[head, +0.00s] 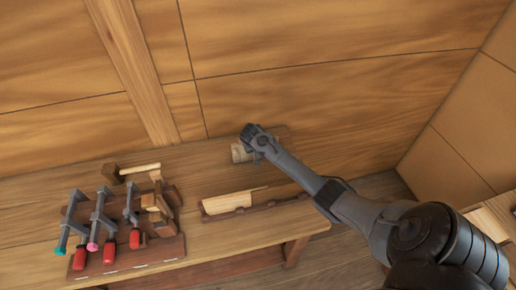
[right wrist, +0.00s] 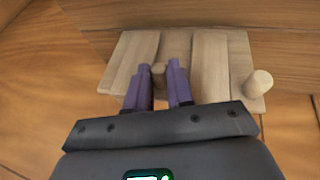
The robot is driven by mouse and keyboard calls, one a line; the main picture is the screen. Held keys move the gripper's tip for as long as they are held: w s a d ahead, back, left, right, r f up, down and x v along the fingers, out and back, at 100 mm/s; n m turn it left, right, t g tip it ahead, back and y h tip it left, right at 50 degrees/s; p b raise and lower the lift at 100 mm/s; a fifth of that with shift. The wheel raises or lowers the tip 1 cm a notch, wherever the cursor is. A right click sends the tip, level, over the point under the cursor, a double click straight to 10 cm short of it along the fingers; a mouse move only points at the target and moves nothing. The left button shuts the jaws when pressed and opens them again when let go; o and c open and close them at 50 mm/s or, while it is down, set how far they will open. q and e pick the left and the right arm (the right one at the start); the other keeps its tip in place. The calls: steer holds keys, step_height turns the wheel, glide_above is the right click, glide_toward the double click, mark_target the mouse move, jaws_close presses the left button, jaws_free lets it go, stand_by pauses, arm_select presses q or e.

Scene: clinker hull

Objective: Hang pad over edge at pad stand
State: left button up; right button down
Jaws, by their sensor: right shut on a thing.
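A pale wooden piece with two flat slabs, which I take to be the pad (right wrist: 211,65), is in front of my right gripper (right wrist: 160,72) in the right wrist view. The purple fingers sit between the slabs, shut on a small rounded wooden peg in its middle. In the head view my right gripper (head: 253,145) is at the back right of the bench, and the pale wood (head: 239,153) shows partly beneath it. A short round wooden post (right wrist: 258,84) stands at the right slab's edge. I cannot tell which part is the pad stand. My left gripper is out of view.
On the bench (head: 100,180), a rack (head: 150,251) holds several clamps with red handles. A mallet (head: 135,171) lies behind it. A long wooden holder with a pale board (head: 232,201) lies in front of my right gripper. The panelled wall (head: 320,95) is close behind.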

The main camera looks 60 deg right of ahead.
steer(key=shift+f, duration=0.1)
steer(key=c, duration=0.9)
jaws_free()
steer(key=shift+v, duration=5.4)
steer(key=shift+a, duration=0.1)
